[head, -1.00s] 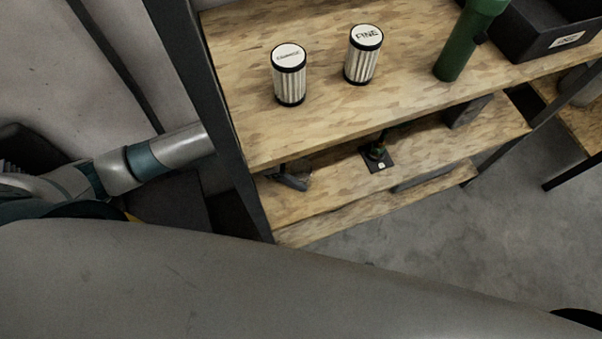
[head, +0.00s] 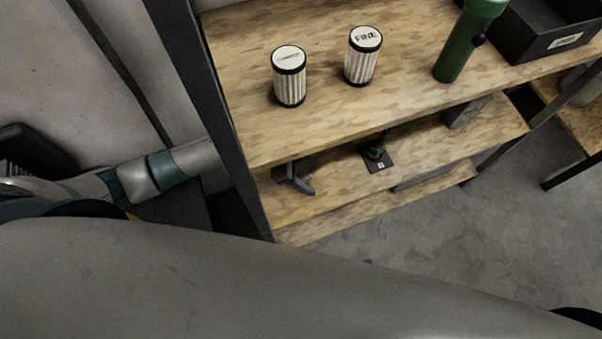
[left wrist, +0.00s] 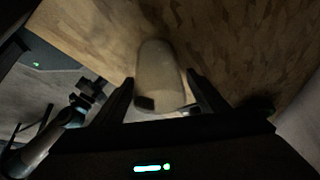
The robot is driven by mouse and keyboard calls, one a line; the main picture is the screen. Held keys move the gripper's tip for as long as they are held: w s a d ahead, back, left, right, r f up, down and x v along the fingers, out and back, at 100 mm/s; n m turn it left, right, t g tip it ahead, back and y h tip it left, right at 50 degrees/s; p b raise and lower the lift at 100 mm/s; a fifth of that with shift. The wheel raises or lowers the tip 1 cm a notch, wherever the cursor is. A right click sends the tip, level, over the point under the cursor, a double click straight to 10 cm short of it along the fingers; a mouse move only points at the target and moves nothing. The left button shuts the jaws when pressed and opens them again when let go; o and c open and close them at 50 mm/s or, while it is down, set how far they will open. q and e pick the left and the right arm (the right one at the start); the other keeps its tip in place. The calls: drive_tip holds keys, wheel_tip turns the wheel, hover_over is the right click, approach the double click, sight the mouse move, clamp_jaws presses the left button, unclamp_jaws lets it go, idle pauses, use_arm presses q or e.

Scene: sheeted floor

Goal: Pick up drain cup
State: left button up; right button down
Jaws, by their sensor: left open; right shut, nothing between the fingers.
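My left gripper (head: 300,182) reaches in from the left between the shelf boards and is open over the lower board. In the left wrist view a pale beige, rounded cup-like thing, likely the drain cup (left wrist: 158,65), lies between the two spread fingers of my left gripper (left wrist: 160,88). Whether either finger touches it cannot be told. In the head view the cup is hidden by my gripper and the upper board. What looks like my right gripper (left wrist: 90,90) shows small and dark at the left of the left wrist view, away from the cup.
The upper board (head: 250,125) carries two ribbed filters (head: 290,80) (head: 362,58), a green cylinder (head: 460,45) and a black bin (head: 540,45). A small dark plate with a fitting (head: 378,158) sits on the lower board. A dark post (head: 215,110) stands beside my left arm.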

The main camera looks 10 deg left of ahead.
sight(308, 168)
use_arm(q)
drive_tip(key=c, duration=1.2)
drive_tip(key=shift+o, duration=0.2)
drive_tip(key=shift+r, duration=0.15)
